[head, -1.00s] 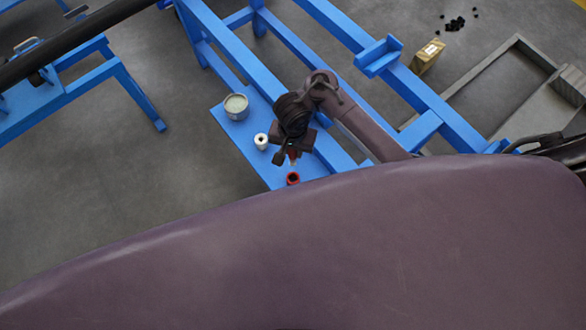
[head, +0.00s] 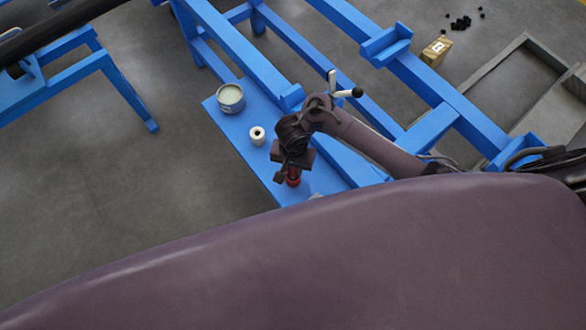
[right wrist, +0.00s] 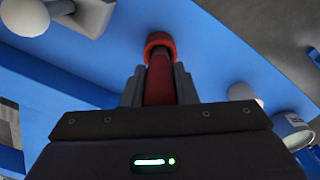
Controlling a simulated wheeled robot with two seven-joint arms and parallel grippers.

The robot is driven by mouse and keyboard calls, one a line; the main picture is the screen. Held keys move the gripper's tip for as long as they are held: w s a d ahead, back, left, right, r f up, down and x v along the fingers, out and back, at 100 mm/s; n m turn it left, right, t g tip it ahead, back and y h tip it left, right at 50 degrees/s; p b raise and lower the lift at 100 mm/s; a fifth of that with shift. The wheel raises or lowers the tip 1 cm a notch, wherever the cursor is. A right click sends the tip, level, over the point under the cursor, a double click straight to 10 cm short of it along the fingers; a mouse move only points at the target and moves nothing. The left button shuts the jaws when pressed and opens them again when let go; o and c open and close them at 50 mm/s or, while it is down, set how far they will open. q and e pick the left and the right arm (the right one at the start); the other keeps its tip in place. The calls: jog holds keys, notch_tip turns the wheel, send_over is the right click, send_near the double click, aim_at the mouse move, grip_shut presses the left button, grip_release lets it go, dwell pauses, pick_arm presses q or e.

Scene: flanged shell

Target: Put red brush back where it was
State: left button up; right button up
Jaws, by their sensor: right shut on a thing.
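My right gripper (head: 293,176) is shut on the red brush, low over the blue shelf. In the right wrist view, the dark red brush (right wrist: 158,82) stands between the two grey fingers of the gripper (right wrist: 159,88). A brighter red ring-shaped holder (right wrist: 160,40) shows at the brush's far end. In the head view, the red holder (head: 293,182) is directly under the gripper and partly hidden by it. Brush end and holder overlap in the wrist view; I cannot tell how deep the brush sits. My left gripper is out of view.
The blue shelf (head: 235,128) also holds a grey can (head: 230,98) and a white roll (head: 257,135), left of my right gripper. Blue frame beams (head: 240,50) run behind. A yellowish box (head: 436,50) and small black pieces (head: 461,22) lie beyond on the floor.

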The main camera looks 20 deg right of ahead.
jog(key=shift+f, duration=0.4)
jog(key=o, duration=1)
jog(key=shift+r, duration=0.15)
notch_tip(320, 180, up, 12)
jog(key=p, duration=0.8)
